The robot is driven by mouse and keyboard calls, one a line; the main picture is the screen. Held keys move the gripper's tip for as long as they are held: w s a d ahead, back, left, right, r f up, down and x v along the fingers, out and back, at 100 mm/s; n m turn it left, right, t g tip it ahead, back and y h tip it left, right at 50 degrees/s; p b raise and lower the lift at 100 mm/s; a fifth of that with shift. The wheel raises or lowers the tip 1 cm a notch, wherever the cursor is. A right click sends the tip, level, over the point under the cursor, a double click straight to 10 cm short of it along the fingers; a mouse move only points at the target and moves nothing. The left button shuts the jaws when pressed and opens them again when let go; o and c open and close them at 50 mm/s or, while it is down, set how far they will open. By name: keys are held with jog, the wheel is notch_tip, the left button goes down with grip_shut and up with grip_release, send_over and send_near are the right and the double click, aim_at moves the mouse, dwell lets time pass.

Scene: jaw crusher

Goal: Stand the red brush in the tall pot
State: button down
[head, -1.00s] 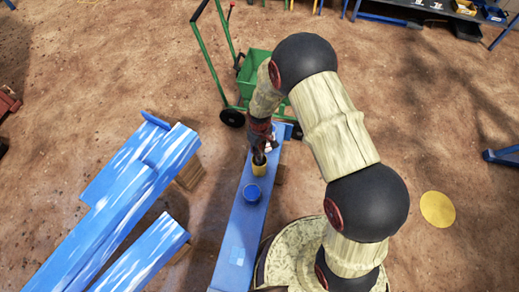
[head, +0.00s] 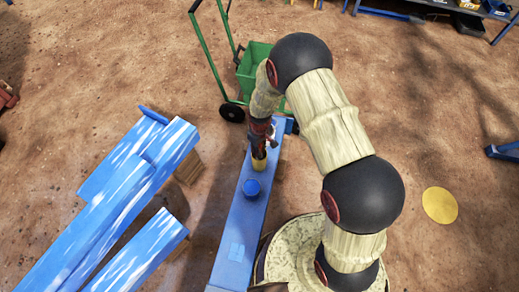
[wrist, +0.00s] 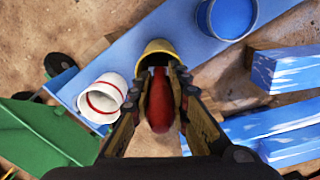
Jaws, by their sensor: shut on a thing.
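My gripper (wrist: 162,75) is shut on the red brush (wrist: 160,105), with one finger on each side of it. The brush's far end is at the mouth of a yellow pot (wrist: 153,47) in the wrist view. I cannot tell how deep the end sits inside. In the head view the gripper (head: 259,152) is right above the yellow pot (head: 258,164), which stands upright on a blue bench. The gripper hides most of the brush there.
The blue bench (head: 238,225) also bears a blue tin (head: 251,188), close to the yellow pot. A white cup with a red band (wrist: 103,97) is beside the gripper. A green cart (head: 252,65) stands behind the bench; blue-and-white beams (head: 120,210) lie left.

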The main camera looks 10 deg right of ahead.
jog(key=c, duration=1.7)
grip_release()
jog(key=shift+o, duration=0.4)
notch_tip(320, 180, up, 12)
